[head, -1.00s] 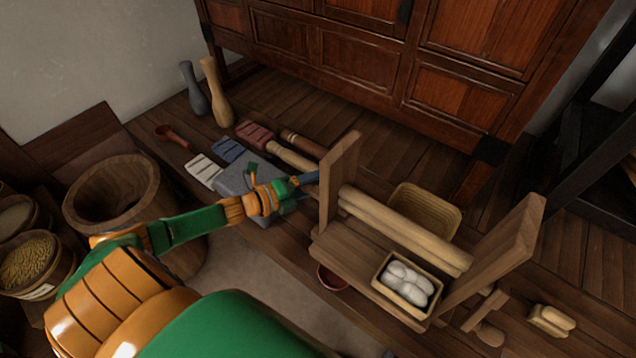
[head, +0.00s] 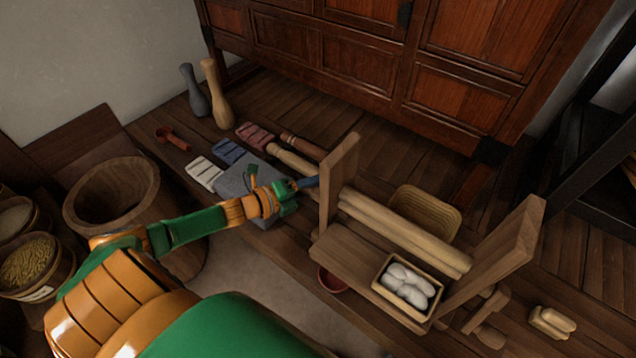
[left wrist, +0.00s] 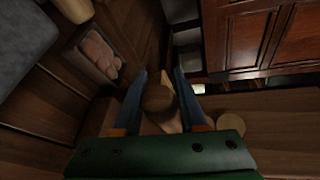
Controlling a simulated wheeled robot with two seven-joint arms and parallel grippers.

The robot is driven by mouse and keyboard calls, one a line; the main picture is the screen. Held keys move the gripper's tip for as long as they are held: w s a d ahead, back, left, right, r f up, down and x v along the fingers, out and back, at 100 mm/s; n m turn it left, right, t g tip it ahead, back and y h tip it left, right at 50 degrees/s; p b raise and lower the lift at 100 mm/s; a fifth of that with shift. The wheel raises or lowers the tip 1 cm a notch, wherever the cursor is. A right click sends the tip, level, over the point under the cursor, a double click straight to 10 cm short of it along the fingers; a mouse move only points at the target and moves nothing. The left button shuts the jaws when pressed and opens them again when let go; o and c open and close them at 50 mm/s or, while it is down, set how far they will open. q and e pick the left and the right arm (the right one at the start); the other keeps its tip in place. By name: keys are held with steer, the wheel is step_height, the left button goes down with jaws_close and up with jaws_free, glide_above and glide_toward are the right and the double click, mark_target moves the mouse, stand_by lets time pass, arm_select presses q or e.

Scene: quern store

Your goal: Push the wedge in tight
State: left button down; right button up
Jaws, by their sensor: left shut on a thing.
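In the left wrist view the blue fingers (left wrist: 160,95) are shut on a brown wooden piece (left wrist: 158,99) with a rounded end. Whether this piece is the wedge, and how deep it sits, I cannot tell. In the head view the fingers hide it. My right gripper is out of view.
A grey stone slab (head: 240,183) lies under my left wrist. A tray of white rolls (head: 385,297) sits on the frame's front, and a basket (head: 452,217) stands behind it. A wooden tub (head: 82,225) stands left. A cabinet (head: 350,55) closes off the back.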

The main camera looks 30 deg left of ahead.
arm_select(q)
steer(key=shift+f, duration=0.15)
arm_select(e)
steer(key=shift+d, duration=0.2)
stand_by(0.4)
arm_select(q)
steer(key=d+p, duration=0.1)
steer(key=d, duration=0.2)
steer(key=shift+s+f+p, duration=0.15)
steer(key=shift+s+p, duration=0.15)
steer(key=shift+p, duration=0.1)
steer(key=c, duration=0.7)
jaws_free()
steer(key=shift+d, duration=0.2)
steer(key=shift+o, duration=1.2)
steer(key=shift+w+d, duration=0.1)
steer(key=shift+d, duration=0.05)
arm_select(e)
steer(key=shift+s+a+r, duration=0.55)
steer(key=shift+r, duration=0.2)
arm_select(q)
steer(key=shift+r, duration=0.2)
